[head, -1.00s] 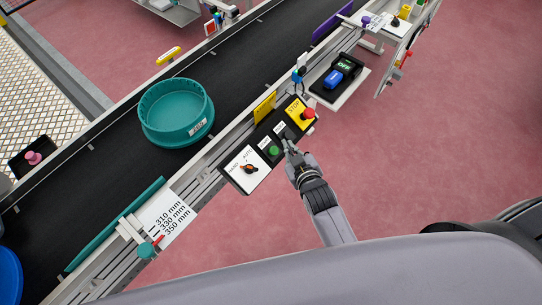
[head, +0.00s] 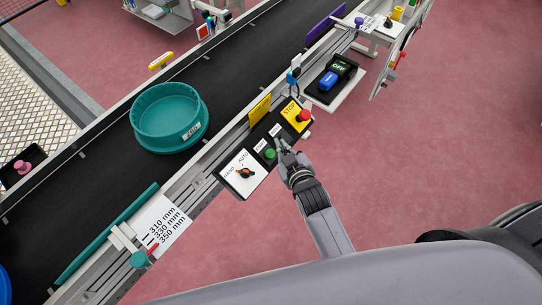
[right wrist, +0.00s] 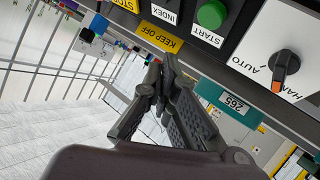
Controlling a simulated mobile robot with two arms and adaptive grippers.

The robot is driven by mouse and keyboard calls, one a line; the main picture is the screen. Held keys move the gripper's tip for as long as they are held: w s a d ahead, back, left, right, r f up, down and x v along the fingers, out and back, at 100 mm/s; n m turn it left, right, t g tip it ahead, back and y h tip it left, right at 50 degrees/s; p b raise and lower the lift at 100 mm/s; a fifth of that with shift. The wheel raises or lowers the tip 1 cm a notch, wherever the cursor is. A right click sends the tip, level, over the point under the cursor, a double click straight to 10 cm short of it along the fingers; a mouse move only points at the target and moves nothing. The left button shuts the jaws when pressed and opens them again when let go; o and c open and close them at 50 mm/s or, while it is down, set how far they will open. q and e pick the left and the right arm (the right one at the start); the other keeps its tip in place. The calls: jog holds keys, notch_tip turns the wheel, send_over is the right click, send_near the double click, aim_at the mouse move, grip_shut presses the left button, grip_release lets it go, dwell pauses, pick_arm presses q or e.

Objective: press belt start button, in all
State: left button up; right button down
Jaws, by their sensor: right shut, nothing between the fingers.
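The control panel (head: 240,186) sits on the belt's near rail. In the right wrist view the green button (right wrist: 211,15) stands apart from the closed fingertips (right wrist: 161,62). The INDEX control is partly hidden by the gripper in the head view. My left gripper is not in view.
A yellow KEEP OFF sign (head: 260,108) stands behind the panel. A black and blue switch box (head: 332,79) stands right of it. The reddish floor at right is clear.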

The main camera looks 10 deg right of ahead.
aim_at(270, 154)
jog(key=f+b, duration=0.1)
jog(key=w+a+f+b, duration=0.1)
jog(key=f, duration=0.1)
jog(key=w+f+b, duration=0.1)
jog(key=b, duration=0.1)
jog(key=shift+a+f, duration=0.25)
jog(key=shift+w+a+f, duration=0.15)
jog(key=shift+w+f, duration=0.05)
jog(key=shift+f, duration=0.15)
dwell(0.8)
jog(key=shift+w+a+f+b, duration=0.15)
jog(key=shift+f+b, duration=0.15)
jog(key=shift+f, duration=0.05)
